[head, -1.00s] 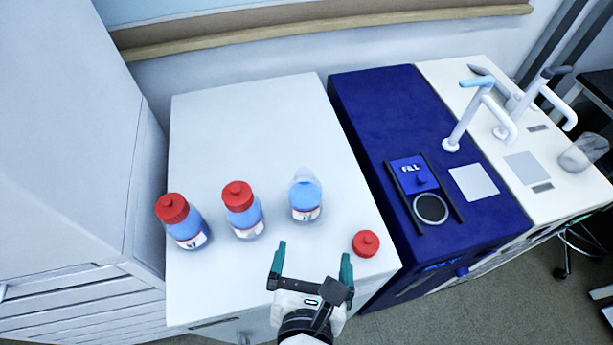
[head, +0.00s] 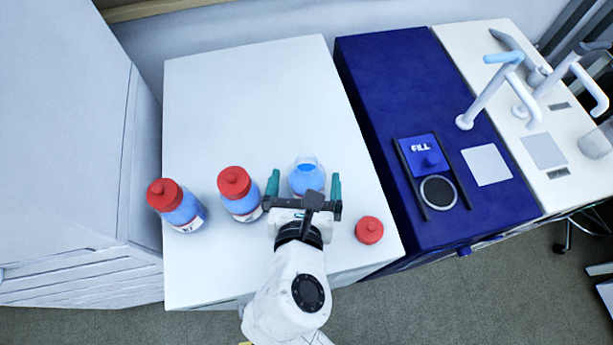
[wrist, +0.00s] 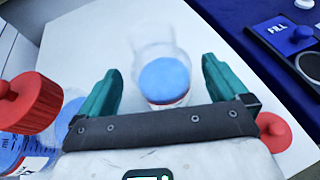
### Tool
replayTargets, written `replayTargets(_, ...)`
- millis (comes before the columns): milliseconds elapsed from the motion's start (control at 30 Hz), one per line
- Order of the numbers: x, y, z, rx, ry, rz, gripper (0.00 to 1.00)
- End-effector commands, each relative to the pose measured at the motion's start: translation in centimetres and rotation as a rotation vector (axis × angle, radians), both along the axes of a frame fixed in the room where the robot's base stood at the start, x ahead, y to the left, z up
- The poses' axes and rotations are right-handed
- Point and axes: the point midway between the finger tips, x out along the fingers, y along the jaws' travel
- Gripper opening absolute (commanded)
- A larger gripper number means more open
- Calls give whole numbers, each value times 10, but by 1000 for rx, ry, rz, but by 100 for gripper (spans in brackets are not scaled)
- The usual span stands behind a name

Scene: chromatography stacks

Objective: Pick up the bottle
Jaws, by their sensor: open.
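An uncapped clear bottle (head: 306,177) with blue liquid stands upright on the white cabinet top. My gripper (head: 304,185) is open, its two green fingers on either side of this bottle. In the wrist view the bottle (wrist: 163,75) sits between the open fingers (wrist: 160,85), with space on both sides and no visible contact. Its lower part is hidden behind the gripper. Two more blue bottles, with red caps, stand to the left: a middle one (head: 240,199) and a far-left one (head: 183,212). A loose red cap (head: 369,230) lies to the right.
The white cabinet top (head: 250,90) is clear behind the bottles. A dark blue unit (head: 385,80) with a FILL plate (head: 421,158) and round black pad (head: 438,192) stands at right. Beyond it are white taps (head: 490,95). A tall grey cabinet (head: 60,130) borders the left.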

Motion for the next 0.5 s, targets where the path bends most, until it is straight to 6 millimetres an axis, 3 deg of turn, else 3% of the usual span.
replayTargets(300, 38, -2, -19, 0, 0, -1, 100)
replayTargets(500, 41, -2, -21, 0, 1, 1, 100)
